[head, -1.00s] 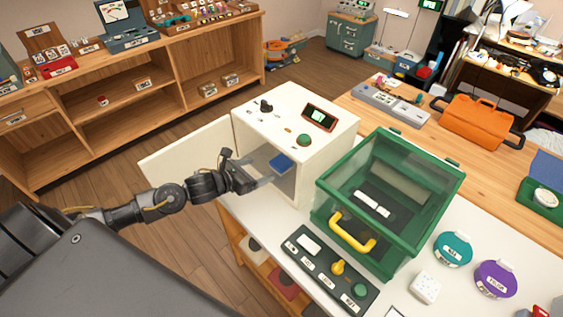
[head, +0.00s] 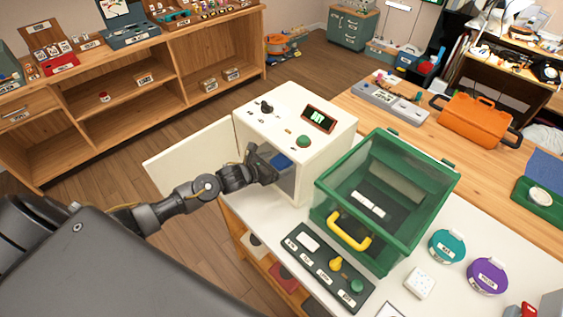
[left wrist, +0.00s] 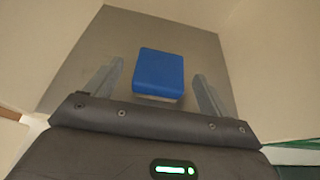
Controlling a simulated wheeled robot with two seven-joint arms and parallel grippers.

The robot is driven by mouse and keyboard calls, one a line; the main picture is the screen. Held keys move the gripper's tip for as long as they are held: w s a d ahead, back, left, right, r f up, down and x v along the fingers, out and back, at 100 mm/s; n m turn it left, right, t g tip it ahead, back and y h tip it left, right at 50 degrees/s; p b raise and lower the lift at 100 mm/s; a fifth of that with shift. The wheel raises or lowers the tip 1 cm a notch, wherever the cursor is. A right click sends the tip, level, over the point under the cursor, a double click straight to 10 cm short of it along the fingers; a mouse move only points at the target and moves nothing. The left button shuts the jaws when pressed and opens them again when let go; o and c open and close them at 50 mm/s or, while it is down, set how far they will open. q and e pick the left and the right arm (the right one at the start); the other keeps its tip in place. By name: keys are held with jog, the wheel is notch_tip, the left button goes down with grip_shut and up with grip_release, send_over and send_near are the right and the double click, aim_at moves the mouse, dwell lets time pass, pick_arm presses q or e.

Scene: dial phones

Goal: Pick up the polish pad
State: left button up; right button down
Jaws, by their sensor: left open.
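The polish pad looks to be the blue block with a pale underside (left wrist: 160,72), lying on the grey floor inside the white box (head: 318,160). In the head view only part of the blue pad (head: 282,161) shows behind my gripper. My left gripper (left wrist: 160,92) is open inside the box, with one finger on each side of the pad's near end and a gap on both sides. In the head view the left gripper (head: 275,172) reaches through the box's open front, and its fingers are mostly hidden. My right gripper is not in view.
The box's open door (head: 190,155) stands out to the left, close to my left arm. A green clear-sided case with a yellow handle (head: 350,232) stands right of the box. A dark control panel (head: 325,270) lies in front of it.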

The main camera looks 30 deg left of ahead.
pick_arm(q)
jog(key=c, duration=1.2)
jog(key=shift+o, duration=0.2)
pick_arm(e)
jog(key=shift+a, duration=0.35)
pick_arm(q)
jog(key=shift+r, duration=0.1)
